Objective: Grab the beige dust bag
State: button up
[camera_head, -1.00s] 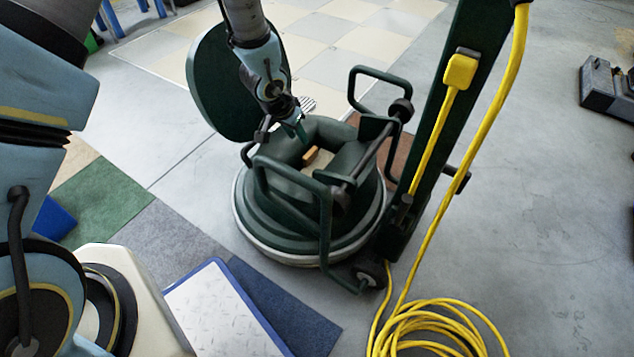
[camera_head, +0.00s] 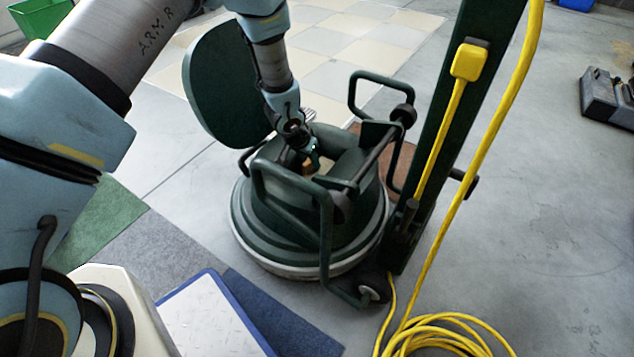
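The beige dust bag (camera_head: 325,164) sits inside the open top of a dark green floor machine (camera_head: 285,228). Only a small beige patch and a tan-orange piece beside it show; the machine's rim, its handles and my gripper hide the rest. My gripper (camera_head: 309,163) points down into the opening, right at the tan-orange piece. Its fingers are small and dark here, and I cannot tell whether they touch the bag or how far apart they are.
The machine's round lid (camera_head: 225,85) stands open at left, close to my arm. Tubular handles (camera_head: 322,215) frame the opening. A dark green post (camera_head: 455,120) with a yellow cable (camera_head: 505,90) rises at right. Open grey floor (camera_head: 540,220) lies beyond.

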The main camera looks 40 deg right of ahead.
jog(key=shift+c, duration=0.3)
grip_shut()
dwell(1.1)
